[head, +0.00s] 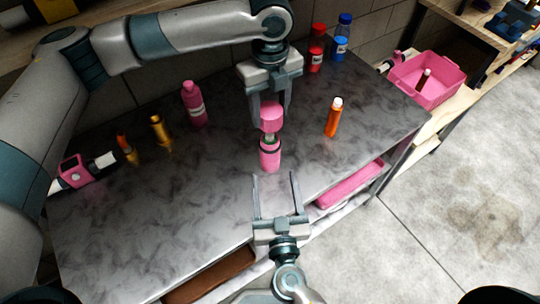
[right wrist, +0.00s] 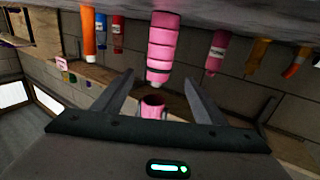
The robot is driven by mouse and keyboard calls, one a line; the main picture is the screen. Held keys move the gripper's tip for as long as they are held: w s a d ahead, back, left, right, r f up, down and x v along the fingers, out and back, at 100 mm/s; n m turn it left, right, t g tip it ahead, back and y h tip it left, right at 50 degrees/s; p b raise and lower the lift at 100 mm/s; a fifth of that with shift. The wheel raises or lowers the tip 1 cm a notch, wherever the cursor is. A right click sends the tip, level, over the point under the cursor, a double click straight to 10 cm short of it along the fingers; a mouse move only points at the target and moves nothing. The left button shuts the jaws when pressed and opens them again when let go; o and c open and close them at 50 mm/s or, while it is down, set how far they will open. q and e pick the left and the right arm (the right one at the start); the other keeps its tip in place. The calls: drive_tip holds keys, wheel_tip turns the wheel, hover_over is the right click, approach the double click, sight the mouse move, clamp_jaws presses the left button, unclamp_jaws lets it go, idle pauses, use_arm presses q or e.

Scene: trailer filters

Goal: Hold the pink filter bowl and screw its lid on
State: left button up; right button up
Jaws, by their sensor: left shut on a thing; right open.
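The pink filter bowl (head: 270,157) stands upright on the dark marbled bench, near its front edge. My left gripper (head: 270,121) points down from above and is shut on the pink lid (head: 271,108). The lid is held over the bowl's neck. In the right wrist view, where up and down look reversed, the lid (right wrist: 152,107) shows a dark opening and appears apart from the bowl (right wrist: 161,45). My right gripper (head: 275,178) is open and empty in front of the bowl, with its fingers (right wrist: 159,80) pointing at it.
A pink bottle (head: 194,104), a gold bottle (head: 160,130) and an orange bottle (head: 333,118) stand around the bowl. Red (head: 316,48) and blue (head: 342,40) bottles stand at the back. A pink bin (head: 440,97) is at the right. The bench's left middle is clear.

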sight(271, 154)
drive_tip(key=shift+w, duration=0.1)
drive_tip(key=shift+w+a, duration=0.2)
drive_tip(key=shift+w, duration=1.75)
drive_tip(key=shift+w+a, duration=0.2)
drive_tip(key=shift+w, duration=1.8)
drive_tip(key=shift+w+a, duration=0.2)
drive_tip(key=shift+w, duration=1.75)
drive_tip(key=shift+c, duration=0.6)
drive_tip(key=c, duration=1.5)
use_arm(q)
drive_tip(key=shift+f, duration=2.5)
use_arm(e)
drive_tip(key=shift+o, duration=0.2)
use_arm(q)
drive_tip(key=shift+f, duration=0.1)
drive_tip(key=shift+f, duration=0.8)
drive_tip(key=shift+f, duration=0.55)
use_arm(e)
clamp_jaws()
